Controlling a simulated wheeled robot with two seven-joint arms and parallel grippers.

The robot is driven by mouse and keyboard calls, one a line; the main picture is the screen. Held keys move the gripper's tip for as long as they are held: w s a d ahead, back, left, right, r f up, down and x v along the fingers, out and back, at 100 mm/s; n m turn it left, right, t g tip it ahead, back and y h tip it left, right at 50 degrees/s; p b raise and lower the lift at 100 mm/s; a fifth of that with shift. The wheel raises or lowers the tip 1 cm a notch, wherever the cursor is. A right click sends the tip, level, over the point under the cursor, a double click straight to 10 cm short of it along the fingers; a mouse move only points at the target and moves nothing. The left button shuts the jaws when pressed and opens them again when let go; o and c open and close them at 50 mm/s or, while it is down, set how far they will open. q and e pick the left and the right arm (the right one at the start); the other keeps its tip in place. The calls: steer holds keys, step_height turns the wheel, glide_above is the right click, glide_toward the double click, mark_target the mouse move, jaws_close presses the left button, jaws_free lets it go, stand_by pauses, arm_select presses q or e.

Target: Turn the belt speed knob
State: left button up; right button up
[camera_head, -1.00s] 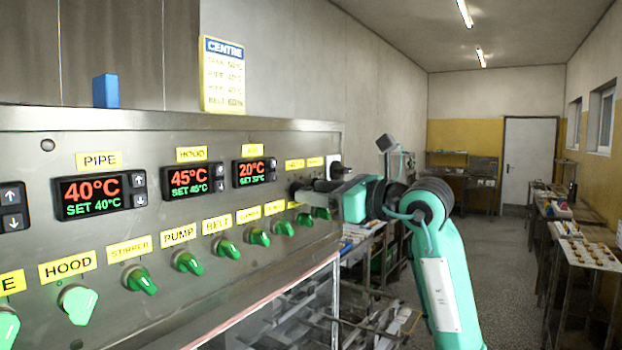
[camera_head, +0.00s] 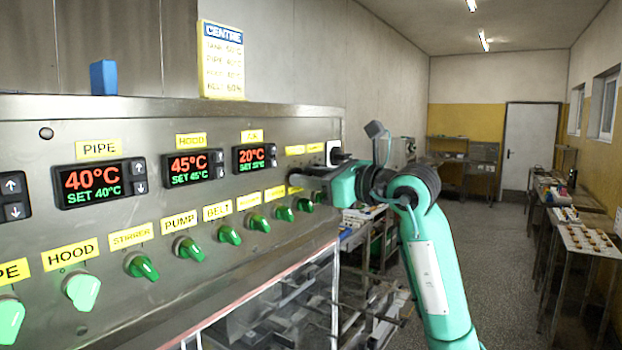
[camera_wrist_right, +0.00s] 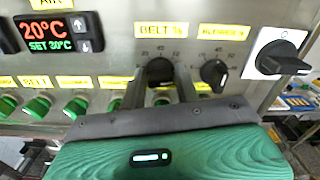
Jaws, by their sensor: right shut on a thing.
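The belt speed knob (camera_wrist_right: 160,72) is a black round knob with a dial scale, under a yellow "BELT %" label (camera_wrist_right: 161,29) in the right wrist view. My right gripper (camera_wrist_right: 160,84) has one finger on each side of this knob and is shut on it. In the head view, my right gripper (camera_head: 297,173) reaches the far right part of the steel control panel (camera_head: 290,122); its fingers and arm hide the knob there. The pointer's exact setting is hard to read. My left gripper is not in view.
A second black dial (camera_wrist_right: 213,73) sits close right of the belt knob, then a larger black rotary switch (camera_wrist_right: 283,57) on a white plate. Green knobs (camera_head: 229,235) line the panel below. Displays (camera_head: 191,168) sit above them. The aisle (camera_head: 480,260) at right is open.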

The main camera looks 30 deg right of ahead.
steer(key=shift+n+b, duration=2.25)
steer(key=shift+n, duration=1.45)
steer(key=o, duration=0.9)
steer(key=shift+a, duration=0.1)
steer(key=shift+s, duration=0.1)
